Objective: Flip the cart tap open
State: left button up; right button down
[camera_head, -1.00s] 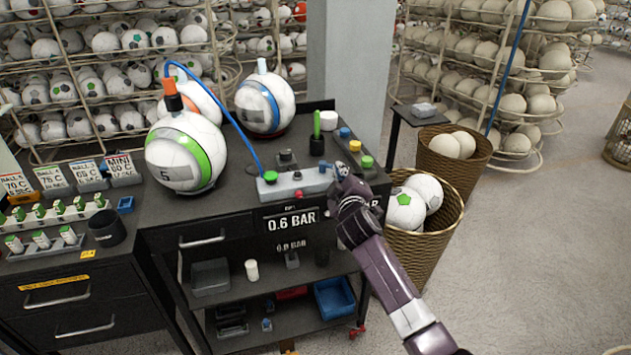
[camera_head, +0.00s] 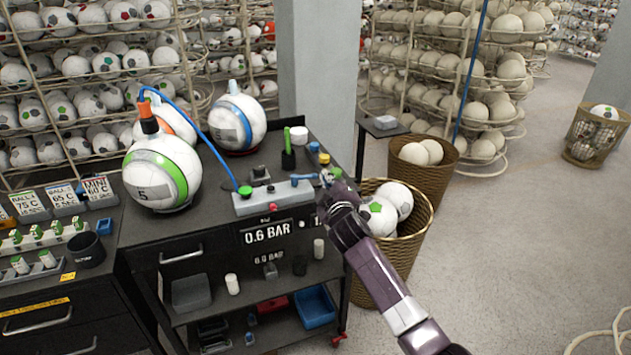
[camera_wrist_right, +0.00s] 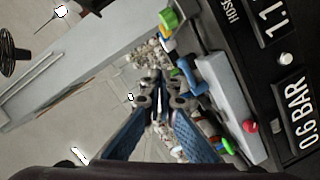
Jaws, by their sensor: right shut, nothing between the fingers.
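The tap's blue lever (camera_head: 303,178) sits at the right end of the grey valve block (camera_head: 262,199) on top of the black cart. It lies roughly level and points right, towards my gripper. In the right wrist view the blue lever (camera_wrist_right: 189,76) is just right of the fingers, beside the grey block (camera_wrist_right: 225,95). My right gripper (camera_head: 327,177) is shut and empty, close to the lever's right end. Its fingers (camera_wrist_right: 158,98) come together in the wrist view; I cannot tell whether they touch the lever. My left gripper is out of view.
A blue hose (camera_head: 213,148) runs from the block to the ball with a green band (camera_head: 160,172). A basket of balls (camera_head: 415,225) is right of the cart. Open floor lies further right.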

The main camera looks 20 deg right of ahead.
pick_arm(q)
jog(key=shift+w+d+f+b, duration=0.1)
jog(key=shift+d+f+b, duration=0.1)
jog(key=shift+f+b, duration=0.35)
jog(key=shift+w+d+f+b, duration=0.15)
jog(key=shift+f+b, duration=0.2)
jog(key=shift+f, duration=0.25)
pick_arm(e)
jog(key=s+d, duration=0.2)
jog(key=d, duration=0.5)
jog(key=shift+s+d, duration=0.2)
jog(key=shift+d, duration=0.1)
jog(key=shift+r, duration=0.1)
